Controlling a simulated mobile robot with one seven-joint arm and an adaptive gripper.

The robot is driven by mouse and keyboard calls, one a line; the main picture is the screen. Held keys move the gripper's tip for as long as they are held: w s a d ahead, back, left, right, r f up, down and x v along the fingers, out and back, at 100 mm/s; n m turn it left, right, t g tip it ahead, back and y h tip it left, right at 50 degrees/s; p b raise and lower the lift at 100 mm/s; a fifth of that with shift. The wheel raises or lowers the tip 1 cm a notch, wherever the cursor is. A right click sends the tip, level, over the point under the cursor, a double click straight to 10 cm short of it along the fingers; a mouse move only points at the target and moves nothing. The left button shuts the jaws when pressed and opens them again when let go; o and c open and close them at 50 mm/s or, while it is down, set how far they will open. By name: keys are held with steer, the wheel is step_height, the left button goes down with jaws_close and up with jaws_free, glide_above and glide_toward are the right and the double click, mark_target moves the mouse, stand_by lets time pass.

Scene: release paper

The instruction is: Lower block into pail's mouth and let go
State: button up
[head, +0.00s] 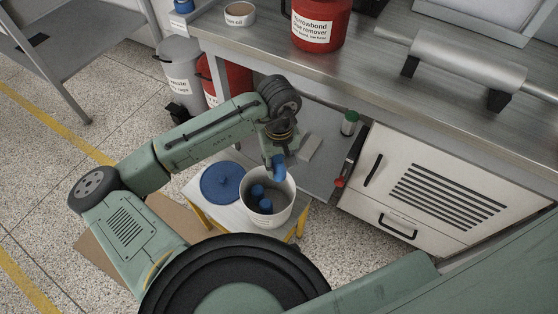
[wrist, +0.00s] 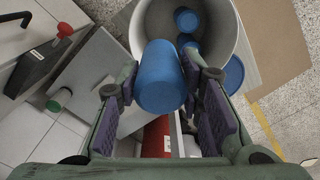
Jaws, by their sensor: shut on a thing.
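My gripper (wrist: 166,88) is shut on a blue rounded block (wrist: 160,78), with one finger on each side of it. In the head view my gripper (head: 279,152) points down and the block (head: 279,169) hangs at the far rim of the white pail (head: 269,218). In the wrist view the block overlaps the near rim of the pail (wrist: 222,60), so it is not centred over the mouth. Whether it touches the rim I cannot tell. Several blue blocks (head: 264,205) lie inside the pail; they also show in the wrist view (wrist: 186,20).
The pail stands on a small yellow-legged table (head: 204,196) beside a round blue lid (head: 222,182). A steel bench (head: 370,75) runs behind, with a red container (head: 320,22) on it. A green-capped bottle (head: 349,123) and a white cabinet (head: 430,190) are to the right.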

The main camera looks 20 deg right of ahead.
steer(key=shift+f+b, duration=1.95)
steer(key=shift+f, duration=1.3)
steer(key=o, duration=1.3)
steer(key=shift+c, duration=0.2)
step_height(320, 180, up, 12)
steer(key=shift+r, duration=0.1)
steer(key=shift+w, duration=0.1)
